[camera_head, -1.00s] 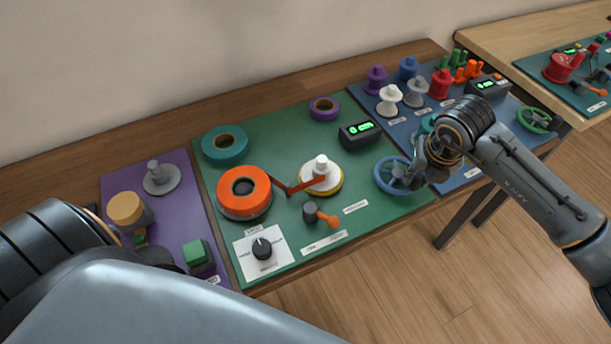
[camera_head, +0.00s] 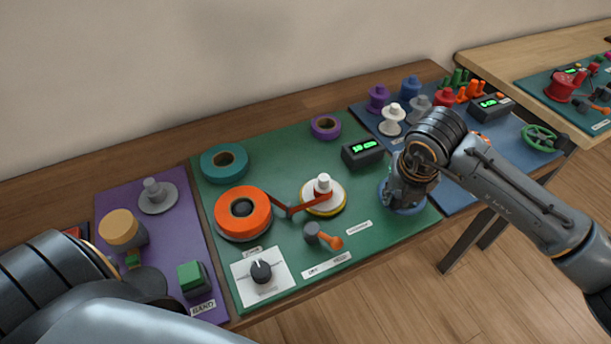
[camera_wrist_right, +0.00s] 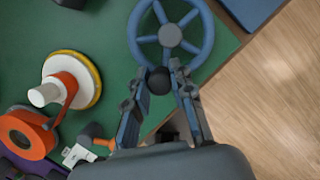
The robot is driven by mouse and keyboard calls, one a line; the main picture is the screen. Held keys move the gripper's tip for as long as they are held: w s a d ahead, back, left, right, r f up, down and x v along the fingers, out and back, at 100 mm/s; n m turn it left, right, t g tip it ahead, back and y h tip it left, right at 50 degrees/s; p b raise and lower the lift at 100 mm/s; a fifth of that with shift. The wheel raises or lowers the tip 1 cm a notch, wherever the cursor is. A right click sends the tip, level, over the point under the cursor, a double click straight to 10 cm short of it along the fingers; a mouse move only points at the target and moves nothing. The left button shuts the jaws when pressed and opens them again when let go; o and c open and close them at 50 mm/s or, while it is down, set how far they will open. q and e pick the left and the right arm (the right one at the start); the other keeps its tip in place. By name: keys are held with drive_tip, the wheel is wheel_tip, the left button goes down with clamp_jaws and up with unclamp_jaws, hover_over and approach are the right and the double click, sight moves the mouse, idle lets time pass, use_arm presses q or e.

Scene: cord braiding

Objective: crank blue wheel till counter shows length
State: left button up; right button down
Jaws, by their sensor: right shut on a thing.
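The blue wheel (camera_wrist_right: 204,31) shows whole in the right wrist view, with spokes, a round hub and a dark knob (camera_wrist_right: 159,80) on its near rim. In the head view the blue wheel (camera_head: 408,209) is mostly hidden behind my right gripper (camera_head: 398,192). In the right wrist view the fingers of my right gripper (camera_wrist_right: 164,82) are closed around the knob. The counter (camera_head: 362,152) is a black box with lit green digits, too small to read surely. My left arm shows at the lower left of the head view, but its gripper is out of view.
An orange tape roll (camera_head: 243,212) and a white spool (camera_head: 323,190) with a red arm between them sit on the green mat (camera_head: 290,160). An orange-handled lever (camera_head: 322,236) and a dial (camera_head: 261,271) are nearer the front edge. A blue mat with spools lies to the right.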

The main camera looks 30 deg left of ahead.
sight(416, 205)
drive_tip(key=w+a, duration=0.1)
drive_tip(key=a, duration=0.1)
drive_tip(key=w+a, duration=0.2)
drive_tip(key=shift+w+a+r, duration=0.1)
drive_tip(key=shift+w+a, duration=0.05)
drive_tip(key=shift+w, duration=0.05)
drive_tip(key=w, duration=0.2)
drive_tip(key=w+d, duration=0.1)
drive_tip(key=w, duration=0.1)
drive_tip(key=shift+w, duration=0.15)
drive_tip(key=shift+w+d+b, duration=0.35)
drive_tip(key=shift+w+d, duration=0.35)
drive_tip(key=shift+d, duration=0.05)
drive_tip(key=d, duration=0.5)
drive_tip(key=shift+s+d, duration=0.1)
drive_tip(key=shift+d, duration=0.05)
drive_tip(key=s+d, duration=0.2)
drive_tip(key=shift+s, duration=0.35)
drive_tip(key=s, duration=0.3)
drive_tip(key=shift+a+f+b, duration=0.2)
drive_tip(key=shift+b, duration=0.2)
drive_tip(key=shift+s+a, duration=0.3)
drive_tip(key=shift+s, duration=0.35)
